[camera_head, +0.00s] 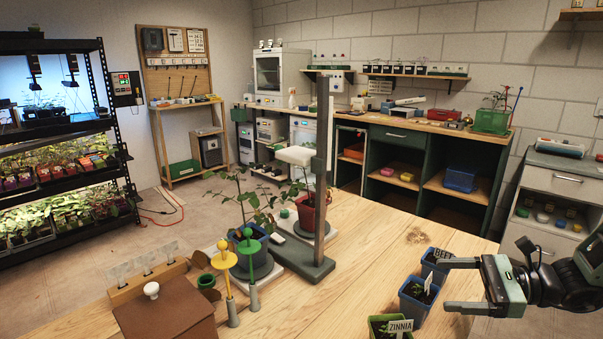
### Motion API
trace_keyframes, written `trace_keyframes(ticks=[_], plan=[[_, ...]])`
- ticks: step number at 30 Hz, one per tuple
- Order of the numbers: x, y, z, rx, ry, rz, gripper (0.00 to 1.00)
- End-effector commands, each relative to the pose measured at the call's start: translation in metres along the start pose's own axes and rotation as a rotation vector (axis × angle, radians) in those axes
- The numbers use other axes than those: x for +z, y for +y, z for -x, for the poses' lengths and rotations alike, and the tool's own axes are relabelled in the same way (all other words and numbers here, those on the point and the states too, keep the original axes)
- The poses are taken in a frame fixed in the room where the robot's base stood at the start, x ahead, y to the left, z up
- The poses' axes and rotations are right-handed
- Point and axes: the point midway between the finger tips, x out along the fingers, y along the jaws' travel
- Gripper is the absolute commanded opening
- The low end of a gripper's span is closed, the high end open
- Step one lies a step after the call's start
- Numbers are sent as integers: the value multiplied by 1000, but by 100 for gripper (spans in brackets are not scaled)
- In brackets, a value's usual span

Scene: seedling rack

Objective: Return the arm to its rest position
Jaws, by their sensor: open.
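My gripper (445,285) reaches in from the right edge of the picture, over the right part of the wooden table (365,235). Its two fingers point left and are spread apart, with no object visibly held between them. The fingertips are close to a blue pot (413,310) with a seedling and a white label. Another blue pot (426,268) with a "BEE…" label stands just behind, partly hidden by the upper finger. I cannot tell whether the fingers touch either pot. Part of my dark arm shows behind the gripper; the rest is out of view.
A green pot labelled ZINNIA (399,327) stands at the front edge. A grey post stand (323,170), potted plants, yellow and green tools (226,259) and a brown box (165,312) occupy the table's left and middle. A grey cabinet (560,185) stands behind my arm.

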Motion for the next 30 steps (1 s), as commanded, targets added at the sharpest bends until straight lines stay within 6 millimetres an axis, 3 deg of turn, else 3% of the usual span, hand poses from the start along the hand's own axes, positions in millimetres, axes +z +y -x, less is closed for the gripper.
trace_keyframes(ticks=[1, 6, 10, 15, 19, 24, 30], plan=[[24, 22, -24, 143, 39, 82, 82], [66, 97, -67, 569, 162, 372, 82], [91, 148, -78, 863, 237, 633, 82], [118, 197, -77, 1200, 304, 1025, 82], [139, 221, -72, 1406, 326, 1355, 82], [163, 237, -69, 1570, 318, 1728, 82], [177, 244, -70, 1631, 300, 1938, 82]])
